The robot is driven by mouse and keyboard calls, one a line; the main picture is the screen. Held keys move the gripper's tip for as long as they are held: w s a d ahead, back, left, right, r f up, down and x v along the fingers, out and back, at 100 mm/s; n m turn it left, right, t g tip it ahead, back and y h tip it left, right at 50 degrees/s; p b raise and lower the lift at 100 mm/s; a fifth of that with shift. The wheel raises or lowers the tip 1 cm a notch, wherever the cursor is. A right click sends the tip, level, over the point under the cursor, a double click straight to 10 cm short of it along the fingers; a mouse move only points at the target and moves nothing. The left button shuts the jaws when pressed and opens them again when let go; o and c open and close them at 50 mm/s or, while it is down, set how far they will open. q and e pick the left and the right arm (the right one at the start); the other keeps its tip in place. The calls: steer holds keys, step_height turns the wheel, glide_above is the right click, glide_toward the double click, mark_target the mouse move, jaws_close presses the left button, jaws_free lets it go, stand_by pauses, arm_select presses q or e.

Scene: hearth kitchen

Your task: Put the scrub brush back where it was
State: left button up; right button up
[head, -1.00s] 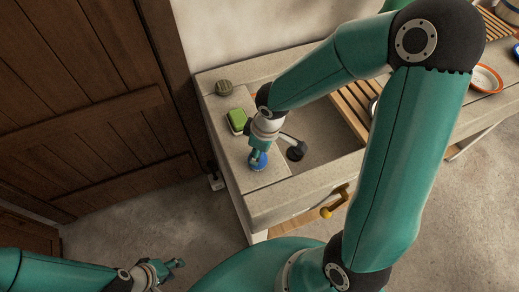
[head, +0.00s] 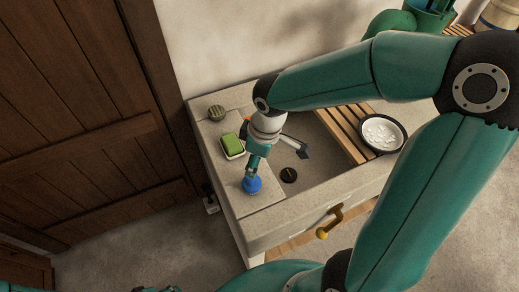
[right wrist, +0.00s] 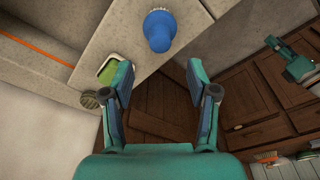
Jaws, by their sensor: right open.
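The blue scrub brush (head: 252,185) stands on the counter left of the sink, near the front edge. In the right wrist view the brush (right wrist: 159,32) shows its rounded handle toward me and a bristly rim behind. My right gripper (head: 256,163) is just above and behind the brush in the head view. In the right wrist view the right gripper (right wrist: 158,75) is open, with nothing between its fingers, and the brush is beyond the fingertips. My left gripper (right wrist: 275,43) appears at the right of the wrist view; its opening is unclear.
A green sponge (head: 232,145) in a white dish and a round ribbed object (head: 216,113) sit behind the brush. The sink basin (head: 320,165) is to the right, with a wooden rack (head: 343,128) and plate (head: 381,134). A brass handle (head: 329,224) juts from the front.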

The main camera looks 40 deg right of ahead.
steer(key=shift+s+d+r, duration=0.1)
steer(key=shift+s+r, duration=0.1)
steer(key=shift+r, duration=1.35)
